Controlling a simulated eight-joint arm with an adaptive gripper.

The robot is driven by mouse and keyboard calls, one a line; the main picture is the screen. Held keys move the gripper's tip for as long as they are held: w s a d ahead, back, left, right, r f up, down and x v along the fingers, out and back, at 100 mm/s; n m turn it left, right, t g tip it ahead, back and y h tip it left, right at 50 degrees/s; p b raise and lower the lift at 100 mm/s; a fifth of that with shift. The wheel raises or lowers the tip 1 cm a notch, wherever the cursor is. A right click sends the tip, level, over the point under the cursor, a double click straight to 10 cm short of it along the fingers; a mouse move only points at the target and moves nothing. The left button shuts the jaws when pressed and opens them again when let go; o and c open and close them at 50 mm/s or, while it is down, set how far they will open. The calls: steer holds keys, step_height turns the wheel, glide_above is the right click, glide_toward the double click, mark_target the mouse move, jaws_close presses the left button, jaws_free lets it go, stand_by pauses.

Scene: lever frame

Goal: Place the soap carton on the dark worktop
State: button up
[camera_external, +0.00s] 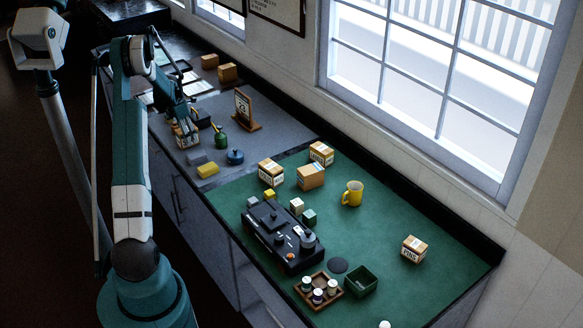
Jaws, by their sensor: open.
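My gripper (186,123) is over the grey middle section of the counter, pointing down and open. A small brown-and-white carton (184,140) is directly under it, partly covered by the fingers; I cannot tell whether they touch it. Its label is too small to read, so I cannot tell whether it is the soap carton. Similar cartons stand on the green section: one at its left (270,174), one by the window wall (321,153), one between them (311,177) and one at the right (414,249). A dark worktop (128,14) shows at the far end of the counter.
A black machine (282,236), a yellow mug (352,194) and a jar tray (318,291) occupy the green top (440,215).

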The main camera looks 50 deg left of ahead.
steer(key=shift+r, duration=0.2)
steer(key=r, duration=0.4)
steer(key=s+r, duration=0.1)
steer(key=r, duration=0.6)
steer(key=shift+s+r, duration=0.4)
steer(key=shift+w+d, duration=0.1)
stand_by(0.5)
